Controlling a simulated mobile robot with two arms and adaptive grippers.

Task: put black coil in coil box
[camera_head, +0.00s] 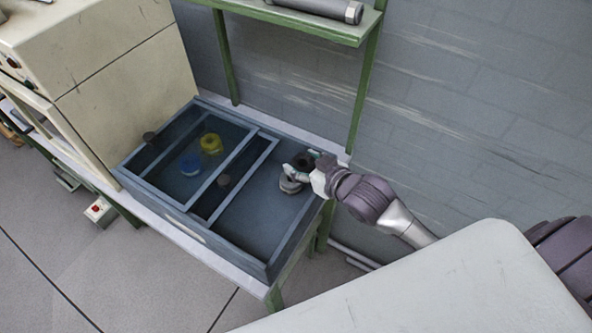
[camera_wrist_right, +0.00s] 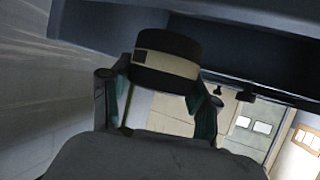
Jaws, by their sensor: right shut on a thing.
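The black coil (camera_head: 302,160) is between the fingers of my right gripper (camera_head: 300,172), at the right back part of the blue coil box (camera_head: 262,262). In the right wrist view the coil (camera_wrist_right: 166,57) is black with a pale band, and my right gripper (camera_wrist_right: 155,95) is shut on it. A grey coil (camera_head: 290,185) lies in the box's right compartment, just below the gripper in the picture. My left gripper does not show.
A green shelf frame (camera_head: 362,80) rises behind the box. A beige machine (camera_head: 110,80) stands at the left. The right compartment's front part is clear.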

